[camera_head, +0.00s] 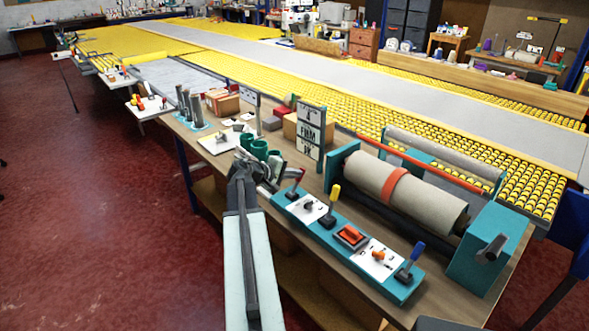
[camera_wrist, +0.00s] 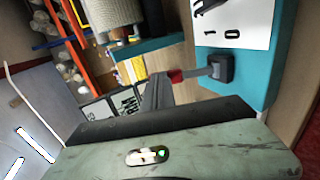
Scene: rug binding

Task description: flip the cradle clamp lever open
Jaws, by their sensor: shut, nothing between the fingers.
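A teal control panel (camera_head: 325,222) in front of the roll cradle carries several levers. The lever nearest my gripper has a red handle (camera_head: 295,176) and leans to one side; in the wrist view its red tip (camera_wrist: 177,76) and grey arm rise from a dark base (camera_wrist: 221,68). No readable label shows which is the cradle clamp lever. My gripper (camera_head: 273,186) is shut and empty, just left of the red-handled lever. In the wrist view its dark fingers (camera_wrist: 158,92) end at the red tip; contact cannot be told. The cradle (camera_head: 490,240) holds a beige roll (camera_head: 405,190) with an orange band.
The panel also has a yellow-handled lever (camera_head: 334,194), a red rocker switch (camera_head: 352,236), an orange knob (camera_head: 378,255) and a blue-handled lever (camera_head: 411,256). Green cups (camera_head: 259,150) and a sign stand (camera_head: 311,130) stand behind my gripper. Red floor at left is clear.

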